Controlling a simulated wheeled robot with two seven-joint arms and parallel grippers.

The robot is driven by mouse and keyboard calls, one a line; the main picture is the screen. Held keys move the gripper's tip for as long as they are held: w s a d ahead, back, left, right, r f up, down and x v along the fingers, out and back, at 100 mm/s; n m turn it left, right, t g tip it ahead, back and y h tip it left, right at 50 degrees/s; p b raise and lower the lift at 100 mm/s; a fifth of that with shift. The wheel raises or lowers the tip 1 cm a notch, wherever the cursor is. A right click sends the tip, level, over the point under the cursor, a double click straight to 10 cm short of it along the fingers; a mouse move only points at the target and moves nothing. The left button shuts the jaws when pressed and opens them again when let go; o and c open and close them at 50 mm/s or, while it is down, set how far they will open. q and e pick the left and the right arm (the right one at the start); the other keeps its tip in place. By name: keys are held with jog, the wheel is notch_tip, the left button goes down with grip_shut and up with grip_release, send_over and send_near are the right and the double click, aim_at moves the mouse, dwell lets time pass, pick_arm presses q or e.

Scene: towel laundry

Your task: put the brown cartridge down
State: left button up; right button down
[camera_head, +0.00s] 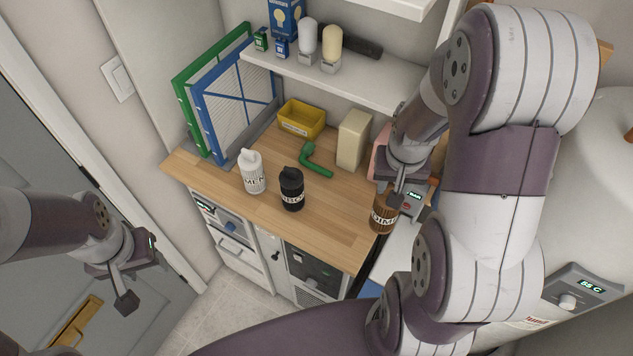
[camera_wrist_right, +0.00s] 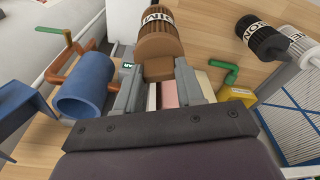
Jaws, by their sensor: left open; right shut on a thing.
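The brown cartridge (camera_head: 383,217), with a dark-lettered label, is at the right end of the wooden counter in the head view. It also fills the top middle of the right wrist view (camera_wrist_right: 160,42). My right gripper (camera_head: 396,196) is shut on its narrow top end, which shows between the two fingers (camera_wrist_right: 159,72). I cannot tell whether its base touches the counter. A white cartridge (camera_head: 252,173) and a black cartridge (camera_head: 291,190) stand upright on the counter to its left. My left gripper (camera_head: 128,292) is open and empty, left of the counter and away from it.
The wooden counter (camera_head: 330,228) has bare room between the black and brown cartridges. Behind are a green bent pipe (camera_head: 316,163), a yellow bin (camera_head: 301,119) and a beige block (camera_head: 353,139). Framed filters (camera_head: 236,105) stand at the left. A shelf (camera_head: 350,83) overhangs the back.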

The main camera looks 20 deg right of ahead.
jog(key=w+a+f, duration=0.4)
jog(key=a+f, duration=0.3)
jog(key=f, duration=0.2)
jog(key=shift+f, duration=0.15)
jog(key=c, duration=0.7)
grip_release()
jog(key=shift+w, duration=0.15)
pick_arm(q)
jog(key=shift+s+r, duration=0.5)
jog(key=shift+s, duration=0.4)
pick_arm(e)
jog(key=shift+d, duration=0.1)
pick_arm(q)
jog(key=shift+s, duration=0.1)
